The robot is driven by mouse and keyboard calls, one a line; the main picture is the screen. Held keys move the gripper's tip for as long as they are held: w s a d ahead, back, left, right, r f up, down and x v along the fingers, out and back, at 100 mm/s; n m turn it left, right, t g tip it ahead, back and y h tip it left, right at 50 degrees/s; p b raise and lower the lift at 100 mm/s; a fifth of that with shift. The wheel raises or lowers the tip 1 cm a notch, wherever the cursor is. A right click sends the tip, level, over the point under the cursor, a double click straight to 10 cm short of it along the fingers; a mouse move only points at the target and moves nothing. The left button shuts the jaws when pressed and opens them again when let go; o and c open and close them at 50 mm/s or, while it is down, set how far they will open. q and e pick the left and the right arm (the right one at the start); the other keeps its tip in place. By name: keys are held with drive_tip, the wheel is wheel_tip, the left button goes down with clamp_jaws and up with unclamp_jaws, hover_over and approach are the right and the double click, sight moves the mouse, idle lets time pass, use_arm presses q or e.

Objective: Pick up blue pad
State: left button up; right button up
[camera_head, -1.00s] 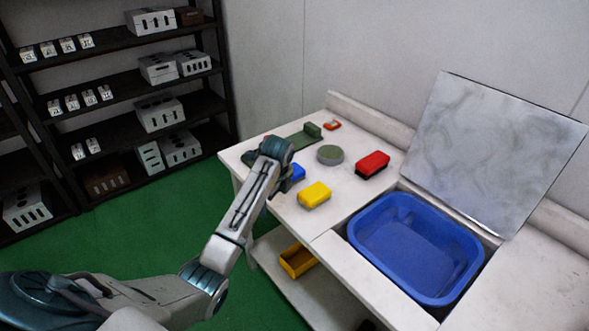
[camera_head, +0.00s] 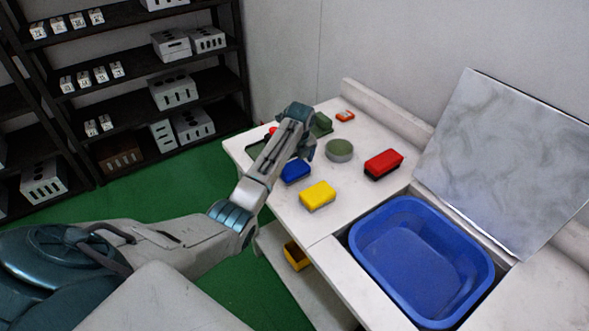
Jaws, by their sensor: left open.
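The blue pad (camera_head: 296,171) lies on the white table near its left front edge, partly beside my left arm's wrist. My left gripper (camera_head: 305,150) is over the table just behind and above the blue pad, apart from it as far as I can see. It is open and its fingers are mostly hidden by the wrist. A yellow pad (camera_head: 317,195) lies to the right and nearer. A red pad (camera_head: 383,164) lies farther right. My right gripper is not in view.
A round green-grey dish (camera_head: 339,150) stands behind the pads. A green holder (camera_head: 321,124) and a small orange-red item (camera_head: 345,115) are at the back. A blue basin (camera_head: 420,255) is sunk in the table, beside a raised marbled panel (camera_head: 505,160). A shelf rack (camera_head: 150,80) stands left.

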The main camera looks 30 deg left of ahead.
sight(294, 167)
use_arm(q)
drive_tip(key=shift+s+a+f+p, duration=0.1)
drive_tip(key=shift+f+p, duration=0.05)
drive_tip(key=shift+f, duration=0.4)
drive_tip(key=shift+s+a+f+p, duration=0.1)
drive_tip(key=shift+f+p, duration=0.05)
drive_tip(key=shift+f, duration=0.65)
drive_tip(key=shift+w+f, duration=0.15)
drive_tip(key=shift+f, duration=0.05)
drive_tip(key=shift+c, duration=0.2)
drive_tip(key=c, duration=0.7)
drive_tip(key=shift+r, duration=0.1)
drive_tip(key=shift+a+r, duration=0.1)
drive_tip(key=shift+r, duration=0.15)
wheel_tip(294, 167, up, 9)
drive_tip(key=b, duration=0.3)
drive_tip(key=shift+r, duration=0.2)
drive_tip(key=o, duration=0.3)
drive_tip(key=shift+c, duration=0.8)
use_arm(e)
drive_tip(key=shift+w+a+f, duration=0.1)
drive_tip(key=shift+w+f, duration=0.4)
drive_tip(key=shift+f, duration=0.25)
